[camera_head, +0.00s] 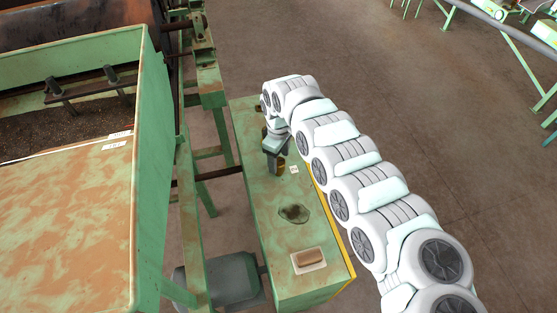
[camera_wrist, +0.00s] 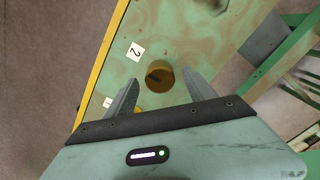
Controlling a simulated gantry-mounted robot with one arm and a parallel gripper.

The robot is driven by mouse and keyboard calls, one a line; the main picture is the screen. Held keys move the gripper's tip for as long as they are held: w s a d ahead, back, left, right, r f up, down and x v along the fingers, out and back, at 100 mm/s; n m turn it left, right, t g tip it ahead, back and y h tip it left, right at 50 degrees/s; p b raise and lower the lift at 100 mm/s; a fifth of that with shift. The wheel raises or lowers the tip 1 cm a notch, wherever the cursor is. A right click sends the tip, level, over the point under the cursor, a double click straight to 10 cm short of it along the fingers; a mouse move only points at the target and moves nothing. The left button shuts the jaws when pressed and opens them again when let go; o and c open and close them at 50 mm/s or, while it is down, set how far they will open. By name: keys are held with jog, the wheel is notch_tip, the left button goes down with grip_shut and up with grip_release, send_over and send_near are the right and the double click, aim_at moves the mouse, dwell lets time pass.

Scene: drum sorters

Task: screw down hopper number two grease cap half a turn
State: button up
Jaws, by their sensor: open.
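The number two grease cap (camera_wrist: 160,77) is a short brownish-yellow cylinder with a dark slot or mark on its face. It stands on the worn green top beside a white label (camera_wrist: 134,51) reading 2. My gripper (camera_wrist: 160,80) is open, with one finger on each side of the cap. A gap shows between the cap and each finger. In the head view my gripper (camera_head: 272,165) points down over the green cabinet (camera_head: 262,215), with the brown cap (camera_head: 280,168) partly hidden behind it. A label (camera_wrist: 107,102) reading 1 and part of another yellowish cap (camera_wrist: 138,113) show near the left finger.
A dark patch (camera_head: 294,214) and a pale tray with a brown block (camera_head: 309,260) are on the cabinet top nearer the front. A green hopper (camera_head: 150,170) and frame rails stand left. Open brown floor (camera_head: 380,70) lies right.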

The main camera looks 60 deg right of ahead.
jog(key=shift+f, duration=1.1)
jog(key=c, duration=1.4)
